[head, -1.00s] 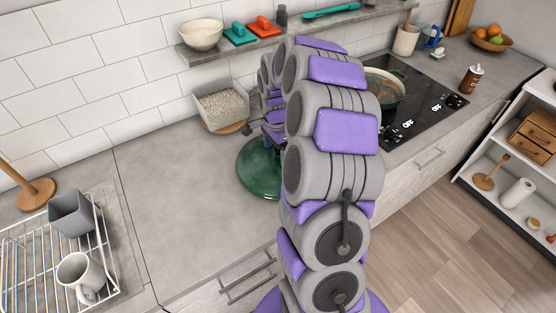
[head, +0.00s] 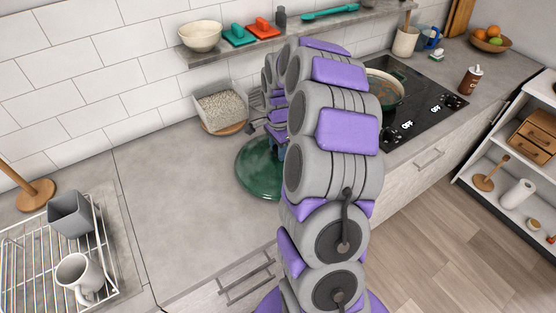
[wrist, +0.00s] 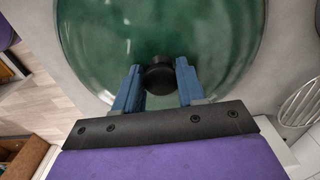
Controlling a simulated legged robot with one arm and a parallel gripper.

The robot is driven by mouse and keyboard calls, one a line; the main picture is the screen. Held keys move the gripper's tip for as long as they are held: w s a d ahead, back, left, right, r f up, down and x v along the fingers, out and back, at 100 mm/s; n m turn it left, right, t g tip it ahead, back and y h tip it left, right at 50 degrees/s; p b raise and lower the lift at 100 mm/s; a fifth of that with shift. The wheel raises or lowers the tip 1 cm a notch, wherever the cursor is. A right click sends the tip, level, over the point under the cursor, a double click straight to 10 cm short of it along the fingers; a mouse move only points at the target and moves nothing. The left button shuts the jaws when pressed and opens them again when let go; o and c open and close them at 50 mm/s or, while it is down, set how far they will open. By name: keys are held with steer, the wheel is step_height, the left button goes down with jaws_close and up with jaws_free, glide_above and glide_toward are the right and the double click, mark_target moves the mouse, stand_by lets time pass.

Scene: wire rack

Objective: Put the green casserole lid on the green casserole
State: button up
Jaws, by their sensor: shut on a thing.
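The green casserole lid (head: 258,172) lies on the counter in the head view, partly hidden behind my arm. In the wrist view the green lid (wrist: 205,30) fills the top, with its dark round knob (wrist: 159,77) between my fingers. My gripper (wrist: 158,80) is shut on that knob. In the head view my gripper is mostly hidden by my arm. The green casserole (head: 388,88) stands on the black cooktop to the right of my arm, open at the top with brownish contents, its left part hidden by my arm.
A grey container of pale grains (head: 221,106) stands behind the lid near the wall. A shelf (head: 215,52) with a bowl runs above. A wire dish rack (head: 40,260) with a mug is at left. The counter between (head: 180,190) is clear.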

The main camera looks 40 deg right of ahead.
steer(key=shift+s+d+f, duration=0.15)
steer(key=shift+d+f, duration=0.05)
steer(key=shift+d, duration=0.05)
jaws_close()
steer(key=shift+d+r, duration=0.15)
steer(key=shift+d+r, duration=0.25)
steer(key=shift+r, duration=0.1)
steer(key=shift+a+r+p, duration=0.35)
steer(key=shift+r+p, duration=0.05)
steer(key=shift+r, duration=0.2)
steer(key=shift+r, duration=0.1)
